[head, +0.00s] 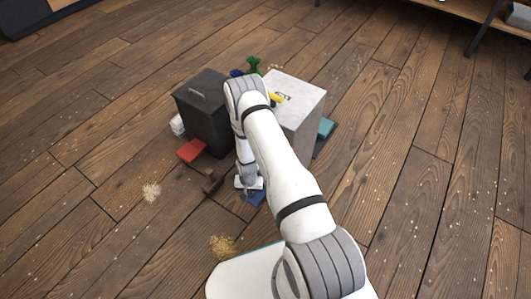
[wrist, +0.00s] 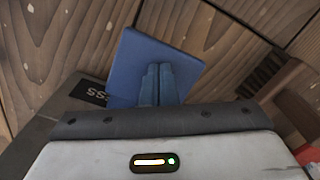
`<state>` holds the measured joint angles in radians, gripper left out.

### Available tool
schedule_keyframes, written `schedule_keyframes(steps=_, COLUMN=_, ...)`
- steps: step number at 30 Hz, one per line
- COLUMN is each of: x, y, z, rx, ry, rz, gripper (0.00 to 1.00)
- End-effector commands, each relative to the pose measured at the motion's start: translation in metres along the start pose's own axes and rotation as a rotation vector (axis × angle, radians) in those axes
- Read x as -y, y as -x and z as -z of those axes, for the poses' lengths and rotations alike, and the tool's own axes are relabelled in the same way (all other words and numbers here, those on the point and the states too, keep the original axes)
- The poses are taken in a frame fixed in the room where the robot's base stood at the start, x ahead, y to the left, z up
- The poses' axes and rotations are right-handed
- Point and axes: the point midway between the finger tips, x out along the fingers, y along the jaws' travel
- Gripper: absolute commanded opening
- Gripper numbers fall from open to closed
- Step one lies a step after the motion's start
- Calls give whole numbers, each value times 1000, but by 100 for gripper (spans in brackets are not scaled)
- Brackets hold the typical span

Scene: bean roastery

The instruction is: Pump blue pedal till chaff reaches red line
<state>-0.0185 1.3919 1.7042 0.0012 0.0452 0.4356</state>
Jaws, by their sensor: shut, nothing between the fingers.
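The blue pedal (head: 256,197) is low on the floor in front of the white box, partly covered by my arm. In the wrist view the blue pedal (wrist: 132,58) is a flat plate just beyond my fingers. My gripper (wrist: 157,70) is shut and empty, with its fingertips over the pedal plate; I cannot tell whether they touch it. In the head view my gripper (head: 251,189) points down at the pedal. No red line or chaff level shows in either view.
A dark lidded bin (head: 203,112) and a white box (head: 307,100) stand behind my arm. A red block (head: 191,150), a brown piece (head: 212,182) and a teal piece (head: 325,129) lie around them. Loose chaff (head: 151,192) dots the floor.

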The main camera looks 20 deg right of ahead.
Motion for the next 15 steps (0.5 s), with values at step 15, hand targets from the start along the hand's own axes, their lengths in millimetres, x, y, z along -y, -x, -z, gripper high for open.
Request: schedule_keyframes(steps=15, x=0, y=-12, z=0, rx=0, ry=0, rz=0, gripper=0)
